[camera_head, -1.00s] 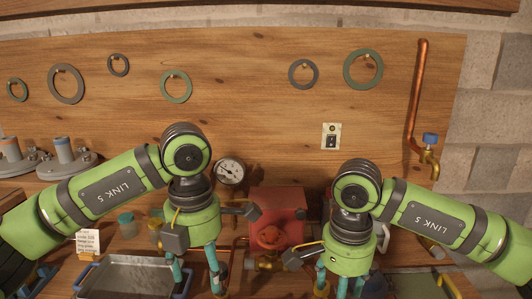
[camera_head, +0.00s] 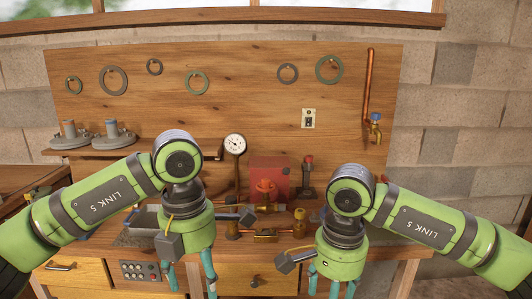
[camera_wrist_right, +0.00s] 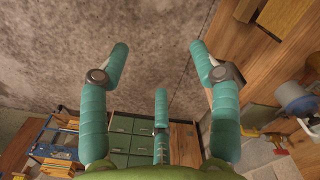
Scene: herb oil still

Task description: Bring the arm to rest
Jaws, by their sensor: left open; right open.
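My left arm comes in from the left, and its gripper (camera_head: 192,284) points down with its teal fingers apart, in front of the bench's front. My right gripper (camera_head: 332,290) also points down, partly cut off by the lower edge of the head view. In the right wrist view its teal fingers (camera_wrist_right: 160,68) are spread, with nothing between them. Both grippers are empty and appear apart from the bench.
The wooden bench (camera_head: 200,268) has drawers, a grey tray (camera_head: 146,219), a pressure gauge (camera_head: 234,144), a red box (camera_head: 270,172) and brass fittings (camera_head: 266,236). Rings hang on the backboard (camera_head: 230,100). The right wrist view shows green drawers (camera_wrist_right: 133,135) and bare floor (camera_wrist_right: 150,25).

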